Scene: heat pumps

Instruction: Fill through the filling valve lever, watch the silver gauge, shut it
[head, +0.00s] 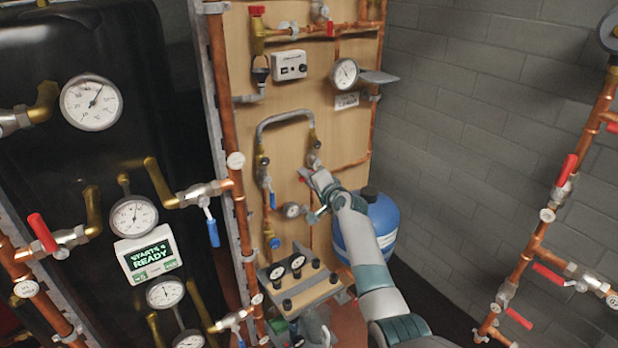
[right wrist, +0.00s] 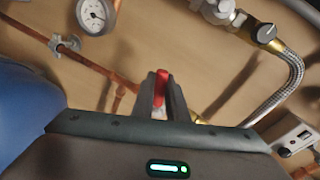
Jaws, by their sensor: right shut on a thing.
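My right gripper (head: 306,176) reaches the wooden board from the lower right, by the right leg of the grey braided hose (head: 284,116). In the right wrist view its fingers (right wrist: 161,98) are shut on a red lever (right wrist: 160,88). The fingers hide much of the lever and its valve body, so its exact angle is unclear. A small silver-rimmed gauge (head: 292,210) sits below left of the gripper; a round gauge also shows in the right wrist view (right wrist: 97,14). Its reading is too small to tell. My left gripper is not in view.
A blue vessel (head: 368,230) stands right of the board, behind my right arm. A blue-handled valve (head: 272,198) is left of the gripper. Another gauge (head: 345,74) and a white control box (head: 289,65) are higher up.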

